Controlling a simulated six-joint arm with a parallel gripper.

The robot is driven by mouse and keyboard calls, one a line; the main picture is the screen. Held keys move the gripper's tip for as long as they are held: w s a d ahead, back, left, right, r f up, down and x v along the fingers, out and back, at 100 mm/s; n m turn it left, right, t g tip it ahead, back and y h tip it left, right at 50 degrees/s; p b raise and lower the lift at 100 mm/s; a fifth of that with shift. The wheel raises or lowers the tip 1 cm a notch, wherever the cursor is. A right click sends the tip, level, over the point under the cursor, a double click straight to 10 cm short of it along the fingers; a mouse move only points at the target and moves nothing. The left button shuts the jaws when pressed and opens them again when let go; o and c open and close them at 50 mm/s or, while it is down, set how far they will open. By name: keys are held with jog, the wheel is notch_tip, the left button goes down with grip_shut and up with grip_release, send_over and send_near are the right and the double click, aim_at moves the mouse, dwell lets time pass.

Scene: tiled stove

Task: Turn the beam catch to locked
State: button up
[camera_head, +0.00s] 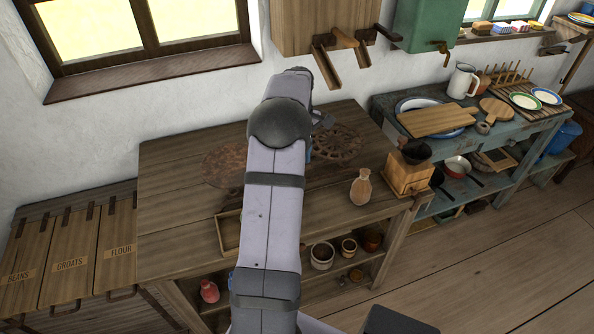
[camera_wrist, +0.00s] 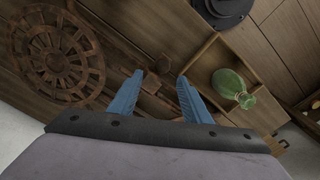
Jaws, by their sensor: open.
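My gripper (camera_wrist: 160,77) is open, its two blue fingers apart and pointing down over the wooden table (camera_head: 165,155). In the wrist view a rusty beam-like piece (camera_wrist: 118,62) runs toward the gap, with a small brown block (camera_wrist: 151,84) between and beyond the fingertips. The block may be the beam catch; its setting and any contact with my fingers cannot be told. A spoked rusty wheel-shaped plate (camera_wrist: 57,58) lies left of my gripper, and shows in the head view (camera_head: 340,145). There my arm hides most of the gripper and the mechanism.
A dark round object (camera_wrist: 222,8) is beyond. A clay jug (camera_head: 361,188) and a wooden grinder (camera_head: 408,176) stand at the table's right. A round brown plate (camera_head: 221,165) lies left.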

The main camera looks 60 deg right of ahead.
notch_tip(320, 180, up, 5)
jog(key=s, duration=0.1)
jog(key=s+a+f+m+t+p, duration=0.1)
jog(key=s+a+f, duration=0.1)
jog(key=a, duration=0.4)
notch_tip(320, 180, down, 6)
jog(key=a+r+m+h, duration=0.1)
jog(key=a+m, duration=0.1)
jog(key=m, duration=0.2)
jog(key=shift+w+d+f+m+t+h+p, duration=0.25)
jog(key=shift+w+d+f+m+h, duration=0.35)
jog(key=shift+d+f, duration=0.55)
jog(key=shift+w+d+f+m+t+h+p, duration=0.15)
jog(key=shift+w+d+f+m+h+p, duration=0.15)
jog(key=shift+d+f+m, duration=0.6)
jog(key=shift+w+d+f+m+t+h+p, duration=0.2)
jog(key=shift+w+d+f+m+h+p, duration=0.25)
jog(key=shift+d+f, duration=0.85)
jog(key=shift+w+d+r, duration=0.1)
jog(key=c, duration=1)
jog(key=shift+b, duration=0.5)
